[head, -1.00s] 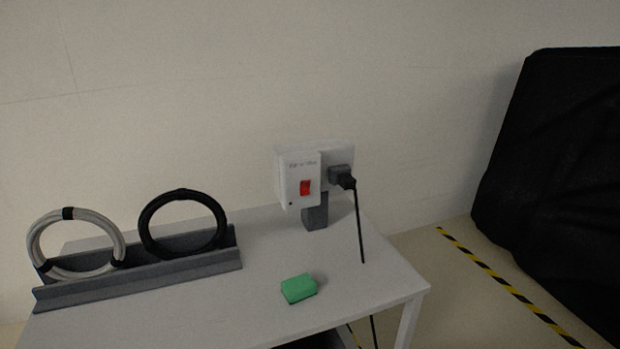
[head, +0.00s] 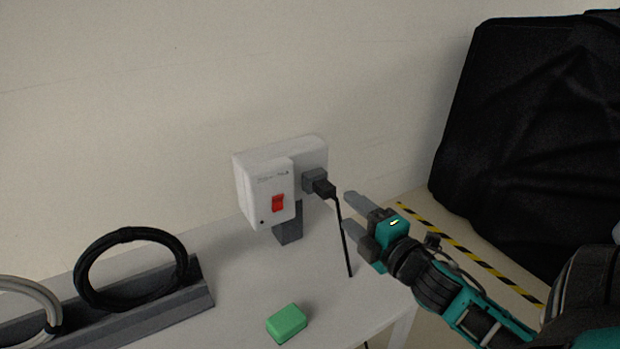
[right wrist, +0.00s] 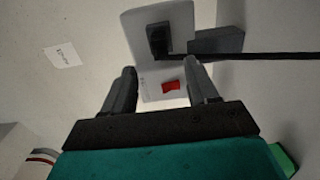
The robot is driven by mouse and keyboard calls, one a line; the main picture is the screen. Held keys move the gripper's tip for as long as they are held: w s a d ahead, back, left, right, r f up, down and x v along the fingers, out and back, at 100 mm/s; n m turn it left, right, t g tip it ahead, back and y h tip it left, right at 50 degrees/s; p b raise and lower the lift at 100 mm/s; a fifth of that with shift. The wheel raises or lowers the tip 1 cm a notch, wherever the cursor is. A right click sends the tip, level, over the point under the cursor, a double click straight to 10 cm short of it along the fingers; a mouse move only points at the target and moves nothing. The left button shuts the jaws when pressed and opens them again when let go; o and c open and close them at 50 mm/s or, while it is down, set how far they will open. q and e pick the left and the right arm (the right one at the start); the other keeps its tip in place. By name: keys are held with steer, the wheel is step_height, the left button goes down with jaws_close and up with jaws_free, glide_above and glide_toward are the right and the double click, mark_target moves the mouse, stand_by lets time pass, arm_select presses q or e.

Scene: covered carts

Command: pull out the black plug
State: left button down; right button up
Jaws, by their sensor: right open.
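The black plug (head: 323,188) sits in the grey socket (head: 313,178) on the right part of a white box with a red switch (head: 278,203). Its black cord (head: 345,240) hangs down to the table. The plug also shows in the right wrist view (right wrist: 159,40), beyond the fingertips. My right gripper (head: 349,211) is open and empty, just right of the plug and cord in the head view, with its fingers pointing toward the box. The right wrist view shows both fingers (right wrist: 160,72) apart with nothing between them. My left gripper is not in view.
The white table (head: 235,285) carries a green block (head: 287,324) at the front and a grey rack (head: 150,312) with a black cable coil (head: 128,232) and a pale coil (head: 45,300) at left. A black covered cart (head: 530,120) stands at right behind floor tape.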

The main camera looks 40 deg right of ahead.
mark_target(331, 194)
steer(key=shift+w, duration=0.45)
steer(key=w, duration=0.6)
steer(key=shift+w+d+b, duration=0.3)
steer(key=shift+d+b, duration=0.05)
steer(key=shift+d, duration=0.05)
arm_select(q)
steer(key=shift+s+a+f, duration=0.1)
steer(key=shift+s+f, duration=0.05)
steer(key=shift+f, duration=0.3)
arm_select(e)
steer(key=shift+w+d, duration=0.1)
steer(key=shift+w, duration=0.65)
arm_select(q)
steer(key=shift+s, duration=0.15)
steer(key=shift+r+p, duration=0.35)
steer(key=shift+p, duration=0.15)
arm_select(e)
steer(key=shift+c, duration=0.3)
